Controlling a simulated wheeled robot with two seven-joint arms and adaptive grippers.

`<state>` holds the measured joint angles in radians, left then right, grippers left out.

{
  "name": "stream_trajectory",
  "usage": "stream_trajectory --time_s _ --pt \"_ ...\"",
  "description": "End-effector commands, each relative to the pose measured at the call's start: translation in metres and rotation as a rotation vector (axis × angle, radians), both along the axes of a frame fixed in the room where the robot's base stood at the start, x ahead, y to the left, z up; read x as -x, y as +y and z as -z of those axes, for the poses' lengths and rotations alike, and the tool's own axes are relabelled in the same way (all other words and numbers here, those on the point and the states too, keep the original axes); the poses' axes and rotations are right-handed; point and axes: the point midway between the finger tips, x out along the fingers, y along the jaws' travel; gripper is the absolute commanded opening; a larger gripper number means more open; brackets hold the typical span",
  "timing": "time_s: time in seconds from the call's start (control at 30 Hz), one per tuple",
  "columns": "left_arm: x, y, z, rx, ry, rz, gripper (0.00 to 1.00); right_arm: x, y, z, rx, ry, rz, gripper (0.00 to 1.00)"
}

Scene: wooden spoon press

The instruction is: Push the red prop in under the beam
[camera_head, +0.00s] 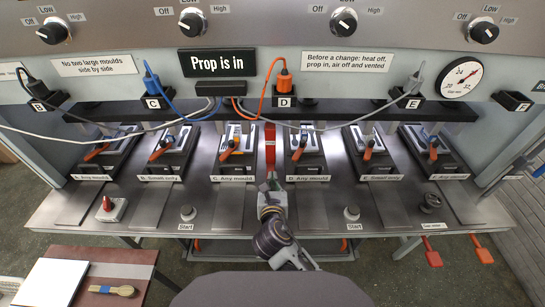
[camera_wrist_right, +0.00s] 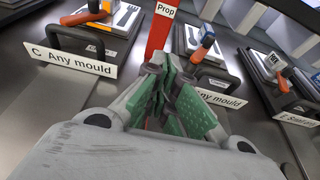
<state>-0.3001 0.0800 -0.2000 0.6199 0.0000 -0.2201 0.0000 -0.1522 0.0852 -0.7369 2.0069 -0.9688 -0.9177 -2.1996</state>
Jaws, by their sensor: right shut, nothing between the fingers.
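The red prop (camera_head: 270,147) stands between the C and D stations in the head view. Its upper end meets the dark beam (camera_head: 445,113), and I cannot tell how far under it reaches. A sign (camera_head: 217,62) above reads "Prop is in". In the right wrist view the prop (camera_wrist_right: 158,32) with its white "Prop" label is just beyond the fingertips. My right gripper (camera_head: 269,184) is shut and empty, at the near end of the prop. Its green-padded fingers (camera_wrist_right: 168,80) are together; I cannot tell whether they touch the prop. My left gripper is not in view.
Mould stations with orange-handled moulds flank the prop, including C (camera_head: 236,150) and D (camera_head: 305,150). Cables (camera_head: 150,128) hang along the beam. A red button (camera_head: 108,205) and start buttons (camera_head: 188,212) stand at the bench front.

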Motion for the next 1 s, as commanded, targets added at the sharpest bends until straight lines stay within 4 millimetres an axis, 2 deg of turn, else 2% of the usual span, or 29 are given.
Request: stream_trajectory --time_s 0.37,1.0 --pt "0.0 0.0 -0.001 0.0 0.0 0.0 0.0 -0.01 0.0 0.003 -0.001 0.001 0.0 0.0" --pt "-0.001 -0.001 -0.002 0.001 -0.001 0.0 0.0 -0.073 0.0 0.022 -0.001 0.0 0.001 0.0"
